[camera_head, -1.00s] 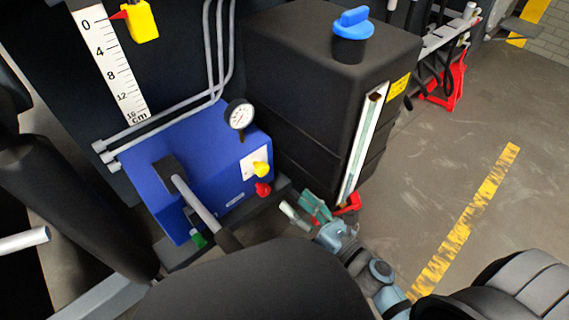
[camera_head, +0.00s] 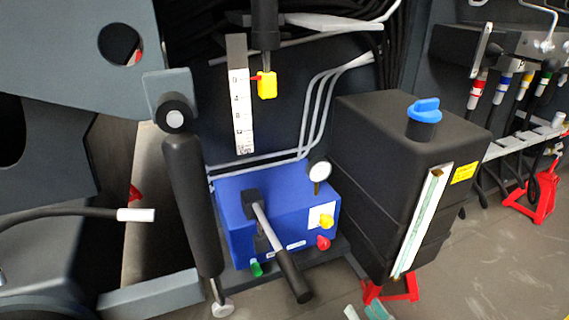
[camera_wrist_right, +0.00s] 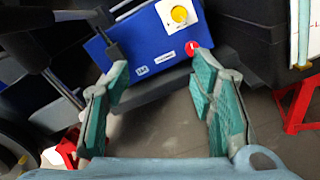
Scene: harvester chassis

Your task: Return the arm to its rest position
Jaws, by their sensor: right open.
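My right gripper (camera_wrist_right: 162,108) is open and empty in the right wrist view, its two teal-padded fingers spread apart with floor between them. In the head view only the tips of my right gripper (camera_head: 366,312) show at the bottom edge. The blue pump unit (camera_head: 275,215) with its black-gripped lever (camera_head: 280,250) stands beyond the fingers; it also shows in the right wrist view (camera_wrist_right: 150,50). The fingers appear apart from it. Its yellow knob (camera_wrist_right: 179,14) and red knob (camera_wrist_right: 192,48) lie ahead of the fingers. My left gripper is not in view.
A black tank (camera_head: 385,150) with a blue cap (camera_head: 424,108) and sight gauge (camera_head: 422,220) stands right of the pump. A black cylinder (camera_head: 192,200) stands left of it. Red stands (camera_head: 400,287) are on the floor. Open floor (camera_head: 480,265) lies at lower right.

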